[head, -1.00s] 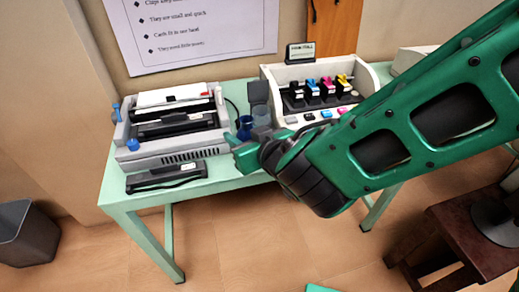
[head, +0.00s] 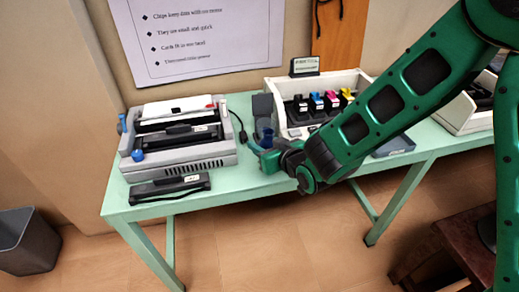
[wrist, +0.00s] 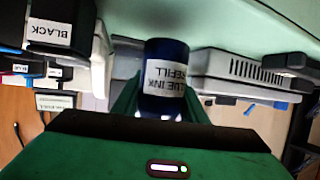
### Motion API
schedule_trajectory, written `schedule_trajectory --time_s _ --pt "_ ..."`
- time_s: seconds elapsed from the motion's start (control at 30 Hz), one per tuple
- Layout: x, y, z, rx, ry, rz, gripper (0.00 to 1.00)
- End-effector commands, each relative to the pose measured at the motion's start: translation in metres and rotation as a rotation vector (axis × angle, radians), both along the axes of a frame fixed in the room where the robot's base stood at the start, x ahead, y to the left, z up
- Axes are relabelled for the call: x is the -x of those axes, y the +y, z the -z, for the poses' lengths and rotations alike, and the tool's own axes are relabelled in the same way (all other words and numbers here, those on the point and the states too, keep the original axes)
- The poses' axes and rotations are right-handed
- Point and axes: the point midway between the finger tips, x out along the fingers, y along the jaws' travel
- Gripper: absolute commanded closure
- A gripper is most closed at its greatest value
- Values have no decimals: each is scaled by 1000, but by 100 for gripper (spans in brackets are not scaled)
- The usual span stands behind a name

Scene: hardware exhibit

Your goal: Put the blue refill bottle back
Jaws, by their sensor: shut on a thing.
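The blue refill bottle (wrist: 165,75) is dark blue with a white label reading "BLUE INK REFILL", which appears upside down in the wrist view. My gripper (wrist: 163,103) is shut on it, with one green finger on each side. In the head view the bottle (head: 267,137) looks upright above my gripper (head: 266,157), close to the table's front edge. Whether it touches the table is unclear. A white ink rack (head: 283,120) stands behind and right of it, holding cartridges with black, blue, magenta and yellow parts.
A grey printer-like machine (head: 180,165) stands left of the bottle, with a black cartridge (head: 168,190) in front. A dark grey block (head: 262,105) stands just behind the bottle. A grey tray (head: 395,147) and a white bin (head: 465,112) are at the right. The green table (head: 225,188) has bare room in front.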

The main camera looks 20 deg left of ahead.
Motion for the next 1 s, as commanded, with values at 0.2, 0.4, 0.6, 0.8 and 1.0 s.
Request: schedule_trajectory --time_s 0.2,0.4,0.6,0.8,1.0 --pt "1 0 25 1 2 -1 86" --pt "0 0 25 0 -1 0 86" --pt "0 0 27 0 0 0 52" --pt "0 0 27 0 0 0 42" --pt "0 0 24 -1 -1 0 42"
